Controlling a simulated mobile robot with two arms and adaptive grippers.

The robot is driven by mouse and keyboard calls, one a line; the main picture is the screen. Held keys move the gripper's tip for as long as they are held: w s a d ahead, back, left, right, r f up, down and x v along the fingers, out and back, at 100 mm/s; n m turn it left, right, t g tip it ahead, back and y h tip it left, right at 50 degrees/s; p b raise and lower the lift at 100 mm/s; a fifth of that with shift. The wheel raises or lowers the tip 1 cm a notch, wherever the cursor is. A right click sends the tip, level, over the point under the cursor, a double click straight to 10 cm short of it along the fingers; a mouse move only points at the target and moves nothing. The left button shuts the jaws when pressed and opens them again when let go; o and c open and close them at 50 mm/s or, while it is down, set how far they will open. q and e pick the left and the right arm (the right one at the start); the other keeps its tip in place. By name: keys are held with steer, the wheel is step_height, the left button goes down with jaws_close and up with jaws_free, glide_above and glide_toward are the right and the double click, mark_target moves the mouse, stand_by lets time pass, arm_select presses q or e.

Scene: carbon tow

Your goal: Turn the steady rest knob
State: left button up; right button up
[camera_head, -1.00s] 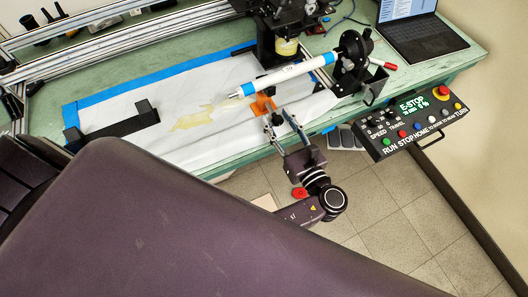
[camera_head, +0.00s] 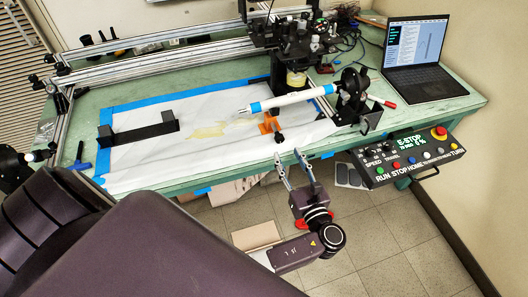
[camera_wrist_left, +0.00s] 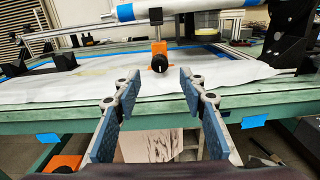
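The steady rest (camera_head: 266,124) is a small orange block on the table under the white tube (camera_head: 290,98). Its black knob (camera_head: 279,138) faces the table's front edge. In the left wrist view the round knob (camera_wrist_left: 160,63) is on the orange steady rest (camera_wrist_left: 159,47), just beyond and between the fingertips. My left gripper (camera_head: 288,154) is open and empty in front of the knob, apart from it. In the left wrist view the left gripper (camera_wrist_left: 157,80) shows both blue-padded fingers spread wide. My right gripper does not show.
A control box (camera_head: 408,157) hangs at the table's front right. A laptop (camera_head: 420,68) stands at the back right. A black bracket (camera_head: 140,134) lies on the white sheet (camera_head: 225,152). The floor before the table is mostly clear.

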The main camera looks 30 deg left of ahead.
arm_select(q)
steer(key=s+f+n+g+h, duration=0.1)
steer(key=s+f, duration=0.3)
steer(key=f, duration=0.7)
steer(key=s+a+f+n+g+h+b, duration=0.1)
steer(key=s+f+h, duration=0.3)
steer(key=f, duration=0.7)
steer(key=s+f+n+g+h+b, duration=0.1)
steer(key=s+f, duration=0.4)
steer(key=f, duration=0.6)
steer(key=shift+s+a+n+g+h, duration=0.2)
steer(key=shift+a+n+g+h, duration=0.15)
steer(key=shift+n+g+h, duration=0.75)
steer(key=shift+y, duration=0.3)
